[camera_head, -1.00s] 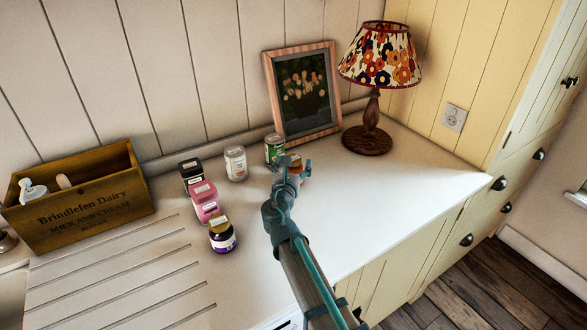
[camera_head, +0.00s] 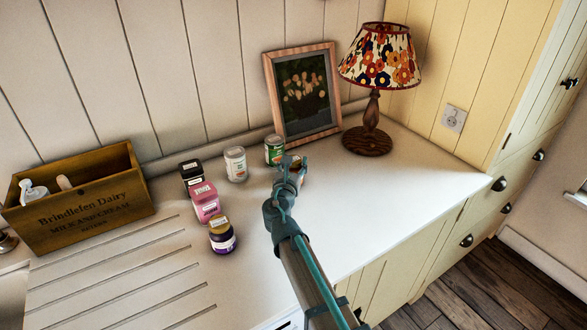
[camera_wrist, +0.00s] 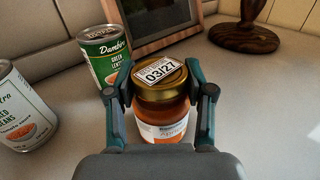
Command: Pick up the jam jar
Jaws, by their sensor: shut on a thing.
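The jam jar (camera_wrist: 162,112) is a glass jar of orange contents with a gold lid, a white label and a date sticker reading 03/27. In the wrist view it stands upright between my fingers, with its lower part hidden by my gripper's body. My gripper (camera_wrist: 162,95) is shut on the jar, one finger against each side near the lid. In the head view my gripper (camera_head: 290,172) hides most of the jar; only a sliver shows on its right. I cannot tell whether the jar's base is clear of the counter.
A green lentil can (camera_wrist: 103,55) stands close to the left, with another can (camera_wrist: 24,110) farther left. A picture frame (camera_head: 303,95) and lamp (camera_head: 368,140) stand behind. The counter right is clear.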

